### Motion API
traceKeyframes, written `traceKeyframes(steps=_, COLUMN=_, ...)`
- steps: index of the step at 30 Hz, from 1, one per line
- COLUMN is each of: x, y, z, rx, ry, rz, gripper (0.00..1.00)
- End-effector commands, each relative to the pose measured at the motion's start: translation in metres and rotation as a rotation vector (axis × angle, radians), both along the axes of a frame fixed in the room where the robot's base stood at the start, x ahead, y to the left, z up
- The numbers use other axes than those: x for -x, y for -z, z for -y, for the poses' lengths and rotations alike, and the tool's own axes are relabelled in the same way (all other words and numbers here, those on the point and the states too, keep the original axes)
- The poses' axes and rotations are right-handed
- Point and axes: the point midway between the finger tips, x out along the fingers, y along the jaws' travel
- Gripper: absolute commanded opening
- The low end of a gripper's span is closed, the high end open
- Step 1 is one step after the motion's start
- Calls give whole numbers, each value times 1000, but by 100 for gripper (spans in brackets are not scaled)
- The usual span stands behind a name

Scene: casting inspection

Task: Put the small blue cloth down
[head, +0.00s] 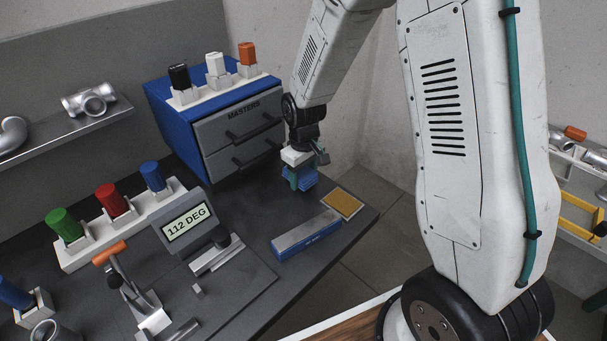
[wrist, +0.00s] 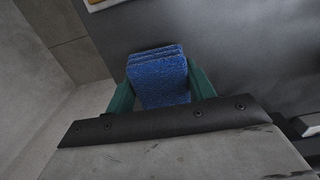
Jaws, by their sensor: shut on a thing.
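The small blue cloth (wrist: 160,78) is a folded, textured blue pad. It sits between the two green fingers of my gripper (wrist: 163,84) in the wrist view. In the head view my gripper (head: 301,179) is at the back right of the dark table, in front of the blue drawer cabinet, with the blue cloth (head: 306,182) showing between and below its fingers. The gripper is shut on the cloth. The cloth appears close to the table top, but I cannot tell whether it touches it.
A tan pad in a pale frame (head: 342,203) and a grey-and-blue block (head: 306,234) lie in front of the gripper. The blue cabinet (head: 172,135) labelled MASTERS stands behind left. A display (head: 185,219) reads 112 DEG. Bare table (head: 262,205) lies left of the gripper.

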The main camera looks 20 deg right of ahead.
Motion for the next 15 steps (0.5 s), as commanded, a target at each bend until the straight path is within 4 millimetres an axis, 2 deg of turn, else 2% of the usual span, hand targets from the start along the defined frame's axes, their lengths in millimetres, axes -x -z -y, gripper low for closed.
traceKeyframes(steps=15, x=0, y=9, z=0, rx=0, ry=0, rz=0, gripper=25)
